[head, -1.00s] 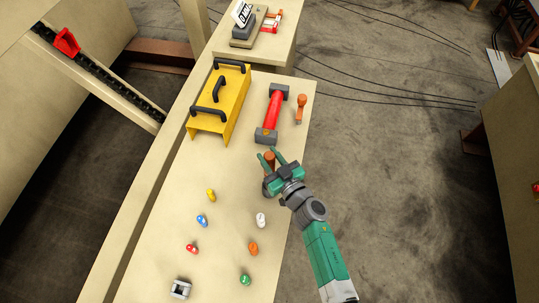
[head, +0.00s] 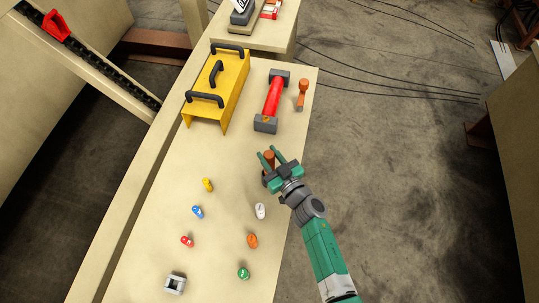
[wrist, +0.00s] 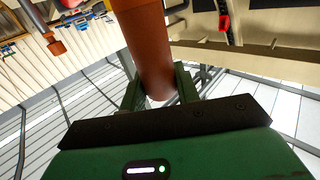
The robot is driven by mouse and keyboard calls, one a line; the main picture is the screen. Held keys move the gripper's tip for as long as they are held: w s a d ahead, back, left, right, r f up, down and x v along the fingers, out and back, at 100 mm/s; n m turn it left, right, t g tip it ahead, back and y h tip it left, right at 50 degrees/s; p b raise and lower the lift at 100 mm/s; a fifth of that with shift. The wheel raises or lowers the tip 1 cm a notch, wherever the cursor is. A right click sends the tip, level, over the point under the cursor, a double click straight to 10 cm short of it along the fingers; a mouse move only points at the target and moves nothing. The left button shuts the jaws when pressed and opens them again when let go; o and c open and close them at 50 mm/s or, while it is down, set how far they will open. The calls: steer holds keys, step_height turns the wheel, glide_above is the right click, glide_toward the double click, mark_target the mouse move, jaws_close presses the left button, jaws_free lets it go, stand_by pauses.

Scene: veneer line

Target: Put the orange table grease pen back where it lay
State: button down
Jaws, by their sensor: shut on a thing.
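My gripper (head: 273,166) is shut on an upright, orange-brown cylinder, the grease pen (head: 269,157). The gripper is over the right part of the cream table (head: 225,160), just nearer than the red tool with grey ends. I cannot tell whether the pen touches the table.
A yellow handled block (head: 216,90) is at the left. Several small coloured pieces, one orange (head: 252,240), lie nearer, beside a grey block (head: 175,284). The table between is bare.

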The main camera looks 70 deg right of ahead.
steer(key=c, duration=0.9)
jaws_free()
steer(key=shift+c, duration=0.2)
steer(key=v, duration=0.7)
steer(key=shift+s+a+p, duration=0.25)
steer(key=shift+s+p, duration=0.05)
steer(key=shift+p, duration=0.05)
